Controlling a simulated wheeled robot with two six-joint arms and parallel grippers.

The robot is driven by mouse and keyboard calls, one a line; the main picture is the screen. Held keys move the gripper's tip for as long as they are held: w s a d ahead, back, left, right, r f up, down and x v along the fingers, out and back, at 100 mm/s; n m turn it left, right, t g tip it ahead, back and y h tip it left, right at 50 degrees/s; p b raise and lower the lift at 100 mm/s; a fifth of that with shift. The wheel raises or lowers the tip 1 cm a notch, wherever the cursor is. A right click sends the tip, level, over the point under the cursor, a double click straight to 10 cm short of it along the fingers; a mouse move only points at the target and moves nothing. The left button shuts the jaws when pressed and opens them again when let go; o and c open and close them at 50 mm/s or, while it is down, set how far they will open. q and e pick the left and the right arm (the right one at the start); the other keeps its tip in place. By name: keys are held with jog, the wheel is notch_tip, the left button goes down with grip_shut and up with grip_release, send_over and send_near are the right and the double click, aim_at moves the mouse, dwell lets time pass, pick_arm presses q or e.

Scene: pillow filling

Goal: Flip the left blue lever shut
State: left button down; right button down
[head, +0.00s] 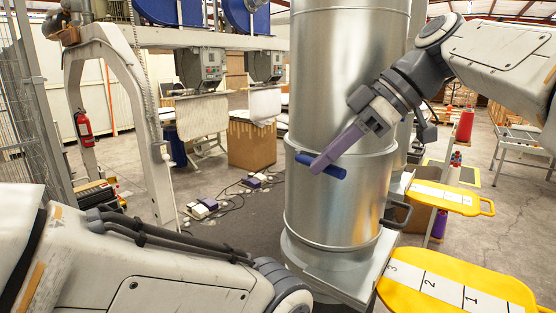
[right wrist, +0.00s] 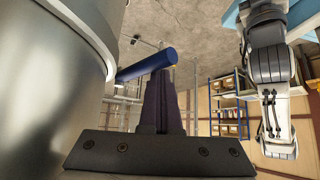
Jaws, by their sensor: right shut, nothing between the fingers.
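The blue lever (head: 338,172) is a short round bar on the front of the large silver metal pipe (head: 335,220), near its middle band. It also shows in the right wrist view (right wrist: 135,69), sticking out beside the pipe wall (right wrist: 50,80). My right gripper (head: 318,168) reaches in from the upper right, its purple fingers shut and empty. Its fingertips overlap the middle of the lever and look to be at or against it; exact contact is hard to tell. The fingers also show in the right wrist view (right wrist: 161,85). My left gripper is out of view.
Yellow numbered plates (head: 505,288) and (head: 468,200) stick out right of the pipe. A cardboard box (head: 252,143) and a fire extinguisher (head: 84,127) stand farther back. The floor left of the pipe holds cables.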

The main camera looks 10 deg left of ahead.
jog(key=shift+w+d, duration=0.45)
jog(key=shift+w, duration=0.05)
jog(key=shift+d, duration=0.1)
dwell(0.6)
jog(key=shift+w+d+r, duration=0.1)
jog(key=shift+d+r, duration=0.1)
jog(key=shift+r, duration=0.05)
jog(key=p+v, duration=0.1)
jog(key=v, duration=0.8)
jog(key=shift+d+r, duration=0.2)
jog(key=shift+r, duration=0.1)
